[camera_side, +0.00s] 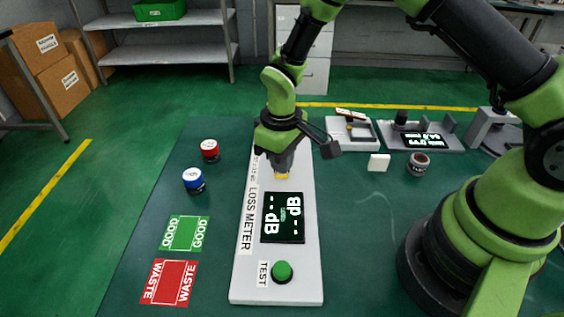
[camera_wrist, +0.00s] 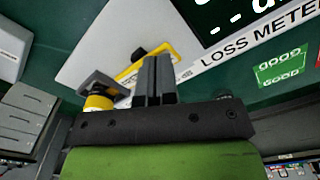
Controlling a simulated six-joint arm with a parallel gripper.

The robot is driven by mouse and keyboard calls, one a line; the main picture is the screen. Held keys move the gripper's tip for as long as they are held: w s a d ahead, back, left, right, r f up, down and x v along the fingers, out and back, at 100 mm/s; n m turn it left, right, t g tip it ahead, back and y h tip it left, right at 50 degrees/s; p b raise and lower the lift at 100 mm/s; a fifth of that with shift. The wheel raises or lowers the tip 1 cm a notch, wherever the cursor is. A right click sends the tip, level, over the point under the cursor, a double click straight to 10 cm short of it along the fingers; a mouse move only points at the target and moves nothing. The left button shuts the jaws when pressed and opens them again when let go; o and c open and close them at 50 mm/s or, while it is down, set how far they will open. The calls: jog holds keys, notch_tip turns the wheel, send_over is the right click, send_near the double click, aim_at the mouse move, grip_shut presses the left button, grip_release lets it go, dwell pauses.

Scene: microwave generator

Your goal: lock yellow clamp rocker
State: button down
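The yellow clamp (camera_side: 281,177) shows as a small yellow patch on the white loss meter (camera_side: 249,271), just below my gripper (camera_side: 283,163) in the side view. In the wrist view a yellow strip of the clamp (camera_wrist: 160,58) lies beside my gripper's fingers (camera_wrist: 155,66), with a small black piece (camera_wrist: 138,54) at its edge. A grey piece and a yellow round part (camera_wrist: 98,102) show left of the fingers. The two dark fingers are close together, with nothing visible between them. They partly hide the clamp. I cannot tell whether they touch it or how the rocker is set.
The meter's display (camera_side: 283,218) and green TEST button (camera_side: 281,271) are in front of the gripper. A red-capped jar (camera_side: 209,151) and blue-capped jar (camera_side: 194,181) stand left. Green GOOD (camera_side: 184,233) and red WASTE (camera_side: 169,282) mats lie at front left. Fixtures (camera_side: 352,132) stand behind right.

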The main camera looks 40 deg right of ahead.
jog(key=shift+f, duration=0.15)
jog(key=shift+r, duration=3.55)
jog(key=shift+r, duration=0.2)
jog(key=s+d+r+m+t+y, duration=0.1)
jog(key=s+d+r+m+t, duration=0.15)
jog(key=s+r, duration=0.5)
jog(key=s+d+r+m+t+y, duration=0.1)
jog(key=s+r+m+t, duration=0.3)
jog(key=r, duration=0.7)
jog(key=s, duration=0.7)
jog(key=shift+d+r+t, duration=0.2)
jog(key=shift+r+t, duration=0.15)
jog(key=shift+r, duration=0.1)
